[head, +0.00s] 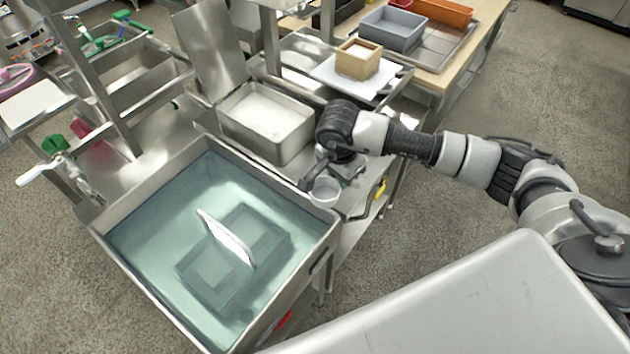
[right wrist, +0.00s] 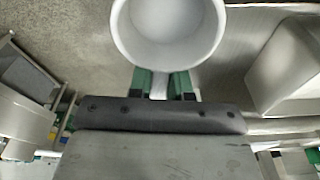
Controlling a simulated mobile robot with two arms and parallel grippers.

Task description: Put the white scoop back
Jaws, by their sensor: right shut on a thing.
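The white scoop (head: 324,191) is a small round cup, seen just right of the water basin's far right corner in the head view. In the right wrist view the scoop (right wrist: 168,40) shows its open cup, and the inside looks empty. My right gripper (right wrist: 160,86) is shut on its short handle with green fingertips. In the head view my right gripper (head: 322,176) is partly hidden by its own arm. The scoop appears over the steel bench; I cannot tell its exact height. My left gripper is not in view.
A steel pan of white powder (head: 264,119) stands left of my right arm. The basin (head: 112,262) holds water and a submerged plate with a handle (head: 228,238). A wooden box (head: 358,60) sits on a white scale-like plate (head: 358,83). Grey and orange bins stand behind.

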